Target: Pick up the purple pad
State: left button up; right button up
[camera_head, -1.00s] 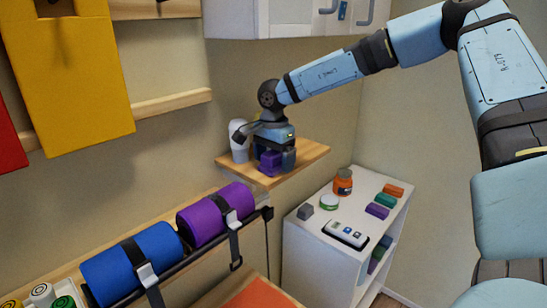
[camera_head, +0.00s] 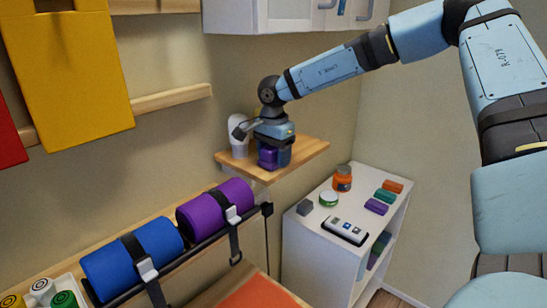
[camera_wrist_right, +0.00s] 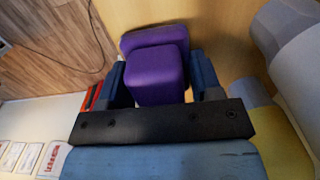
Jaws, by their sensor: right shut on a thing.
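The purple pad (camera_head: 268,158) is a small block at the wooden wall shelf (camera_head: 310,151). My right gripper (camera_head: 275,157) points down over the shelf and is shut on the pad. In the right wrist view the pad (camera_wrist_right: 156,78) sits between the two dark fingers of the gripper (camera_wrist_right: 159,78). A second purple surface (camera_wrist_right: 150,38) shows just behind it; I cannot tell whether it is a separate piece. Whether the pad touches the shelf is hard to tell. My left gripper is not in view.
A white bottle (camera_head: 238,137) stands left of the gripper on the shelf. Below right, a white cabinet (camera_head: 318,250) carries an orange jar (camera_head: 342,179) and small coloured blocks (camera_head: 384,195). Purple (camera_head: 215,211) and blue (camera_head: 132,261) rolls hang at the left. A wall cabinet (camera_head: 262,18) is above.

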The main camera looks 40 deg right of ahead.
jog(key=shift+r, duration=0.25)
jog(key=r, duration=0.2)
jog(key=r+b, duration=0.1)
jog(key=r, duration=0.1)
jog(key=s+r+b, duration=0.1)
jog(key=r, duration=0.1)
jog(key=s+d+b, duration=0.1)
jog(key=s+b, duration=0.3)
jog(key=s, duration=1.4)
jog(key=shift+s+d, duration=0.35)
